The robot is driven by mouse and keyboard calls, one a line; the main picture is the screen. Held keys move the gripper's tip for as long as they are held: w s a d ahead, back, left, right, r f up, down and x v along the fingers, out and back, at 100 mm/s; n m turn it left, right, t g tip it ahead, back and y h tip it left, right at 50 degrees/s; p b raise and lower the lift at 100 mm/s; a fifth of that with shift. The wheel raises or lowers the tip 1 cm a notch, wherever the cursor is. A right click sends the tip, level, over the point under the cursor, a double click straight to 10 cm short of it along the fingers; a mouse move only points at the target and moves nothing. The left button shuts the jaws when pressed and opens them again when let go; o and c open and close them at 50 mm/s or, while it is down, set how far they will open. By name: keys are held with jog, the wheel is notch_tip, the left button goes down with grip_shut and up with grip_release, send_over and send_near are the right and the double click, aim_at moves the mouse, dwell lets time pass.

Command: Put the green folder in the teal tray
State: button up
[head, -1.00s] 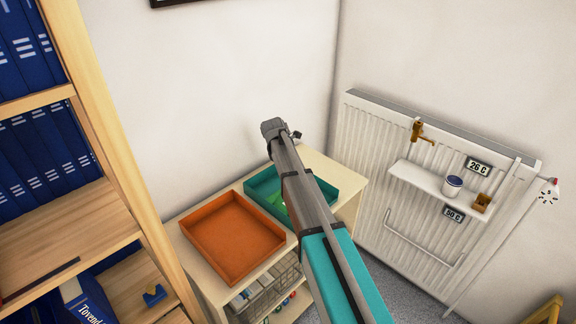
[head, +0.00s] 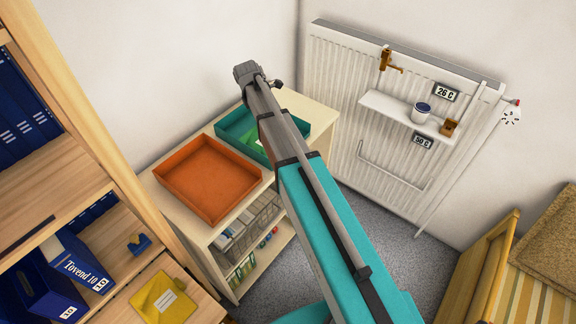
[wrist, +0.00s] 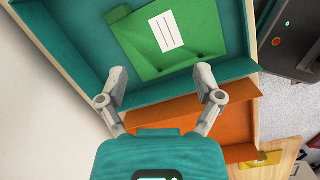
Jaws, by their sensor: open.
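The green folder (wrist: 168,38) lies flat in the teal tray (wrist: 85,57) in the wrist view, with its white label up. In the head view the teal tray (head: 229,127) stands on the low cabinet, and a bit of the green folder (head: 257,141) shows beside my arm. My gripper (wrist: 161,78) is open and empty above the tray, its fingertips apart near the folder's edge. In the head view my arm hides much of the tray, and the fingertips cannot be made out.
An orange tray (head: 208,178) sits beside the teal tray on the cabinet (head: 318,113). A bookcase (head: 95,130) with blue binders stands at left, with a yellow folder (head: 163,300) low down. A radiator (head: 350,110) with a small shelf is at right.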

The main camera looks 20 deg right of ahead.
jog(key=s+d+m+g+y, duration=0.1)
jog(key=s+d+m+y, duration=0.1)
jog(key=s+m, duration=1.8)
jog(key=s, duration=0.7)
jog(key=shift+d+f+m, duration=0.2)
jog(key=shift+d+m, duration=0.2)
jog(key=shift+s, duration=0.1)
jog(key=shift+o, duration=1.1)
jog(key=c, duration=0.6)
jog(key=shift+d, duration=0.1)
